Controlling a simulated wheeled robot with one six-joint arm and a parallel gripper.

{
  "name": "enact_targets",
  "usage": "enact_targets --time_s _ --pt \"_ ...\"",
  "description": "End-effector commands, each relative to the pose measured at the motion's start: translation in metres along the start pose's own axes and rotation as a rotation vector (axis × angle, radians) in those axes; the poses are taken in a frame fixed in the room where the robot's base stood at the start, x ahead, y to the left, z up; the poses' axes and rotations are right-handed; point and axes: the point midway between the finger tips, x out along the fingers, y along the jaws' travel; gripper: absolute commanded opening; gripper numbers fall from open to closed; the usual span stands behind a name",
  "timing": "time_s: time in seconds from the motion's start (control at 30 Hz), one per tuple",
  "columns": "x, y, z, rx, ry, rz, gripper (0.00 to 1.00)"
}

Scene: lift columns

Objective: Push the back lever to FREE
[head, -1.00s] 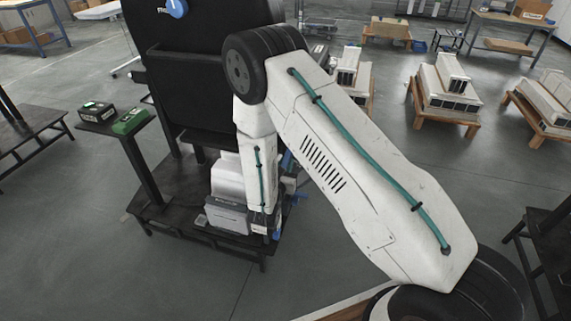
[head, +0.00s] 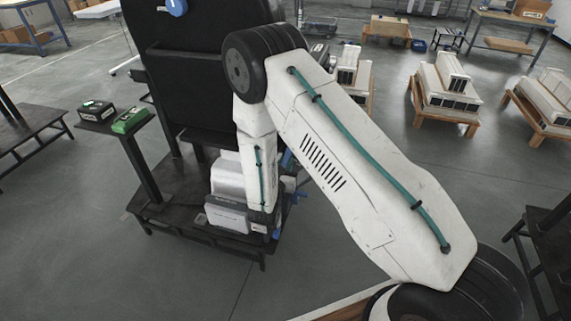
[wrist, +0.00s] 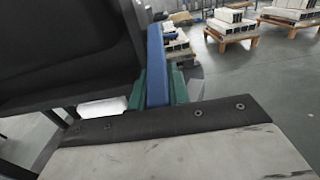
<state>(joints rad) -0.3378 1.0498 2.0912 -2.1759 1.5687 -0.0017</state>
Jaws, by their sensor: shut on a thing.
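In the wrist view a blue lever bar (wrist: 155,62) rises between the teal fingers of my gripper (wrist: 158,88). The fingers are shut on it, one on each side. The lever stands close to the right edge of a large black panel (wrist: 65,50). In the head view my arm hides the gripper and most of the lever. Small blue parts (head: 299,196) show just right of my wrist, low beside the black column (head: 200,75). I cannot tell which blue part is the held lever. No FREE marking is readable.
A blue round knob (head: 176,7) sits high on the column. A dark side stand holds a green box (head: 130,121) and a black box (head: 96,111). White stacked units on pallets (head: 446,88) stand at the back right. The floor (head: 120,270) at the front left is clear.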

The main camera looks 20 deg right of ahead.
Motion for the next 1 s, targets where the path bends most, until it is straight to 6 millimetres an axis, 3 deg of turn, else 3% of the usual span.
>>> enact_targets --time_s 0.37,0.4,0.47,0.77,1.0 --pt "0.002 0.000 0.001 0.003 -0.002 -0.002 0.00" --pt "0.002 0.000 0.001 0.003 -0.002 -0.002 0.26" --pt "0.002 0.001 0.001 0.003 -0.002 -0.001 0.40" --pt "-0.002 0.001 0.001 0.001 -0.002 0.001 0.40" --pt "-0.034 0.002 0.001 0.000 -0.001 0.003 0.40"
